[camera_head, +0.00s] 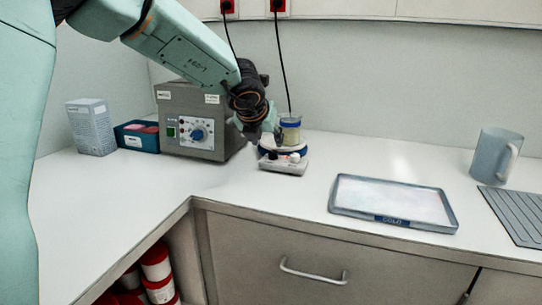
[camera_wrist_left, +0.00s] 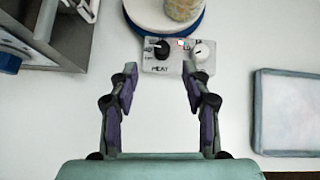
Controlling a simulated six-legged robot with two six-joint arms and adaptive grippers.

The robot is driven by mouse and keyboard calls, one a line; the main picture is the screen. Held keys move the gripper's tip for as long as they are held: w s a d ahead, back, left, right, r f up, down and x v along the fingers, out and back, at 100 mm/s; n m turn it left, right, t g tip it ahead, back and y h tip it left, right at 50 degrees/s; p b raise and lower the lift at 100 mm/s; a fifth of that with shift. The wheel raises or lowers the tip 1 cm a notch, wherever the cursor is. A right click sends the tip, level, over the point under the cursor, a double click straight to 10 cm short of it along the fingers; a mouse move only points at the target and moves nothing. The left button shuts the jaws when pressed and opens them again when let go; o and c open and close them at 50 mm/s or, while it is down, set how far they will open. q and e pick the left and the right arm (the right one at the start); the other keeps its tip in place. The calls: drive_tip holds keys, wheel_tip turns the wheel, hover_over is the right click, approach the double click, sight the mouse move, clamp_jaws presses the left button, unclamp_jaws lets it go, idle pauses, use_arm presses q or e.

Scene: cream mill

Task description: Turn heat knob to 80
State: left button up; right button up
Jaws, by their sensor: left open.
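The hotplate stirrer (camera_head: 284,164) stands on the white counter against the back wall, with a round plate and a jar (camera_head: 290,130) on it. In the left wrist view its front panel (camera_wrist_left: 178,62) carries a black knob (camera_wrist_left: 161,48) at left and a white knob (camera_wrist_left: 201,53) at right. The word HEAT appears printed below the black knob; the scale numbers are too small to read. My left gripper (camera_wrist_left: 160,76) is open and empty, its fingertips just in front of the panel, one on each side. In the head view it (camera_head: 268,136) partly hides the hotplate.
A grey box device with a blue dial (camera_head: 198,134) stands left of the hotplate, close to my left arm. A blue bin (camera_head: 138,137) and a carton (camera_head: 90,127) are further left. A shallow tray (camera_head: 393,202) and a mug (camera_head: 496,157) are at right. Counter in front is clear.

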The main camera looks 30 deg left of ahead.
sight(273, 151)
use_arm(q)
drive_tip(key=x, duration=0.7)
drive_tip(key=shift+w+b, duration=0.1)
drive_tip(key=shift+b, duration=0.2)
drive_tip(key=shift+w+f, duration=0.15)
drive_tip(key=shift+f, duration=0.05)
drive_tip(key=shift+w+d, duration=0.1)
drive_tip(key=shift+d, duration=0.05)
drive_tip(key=shift+f, duration=0.15)
drive_tip(key=shift+c, duration=1)
drive_tip(key=c, duration=0.3)
clamp_jaws()
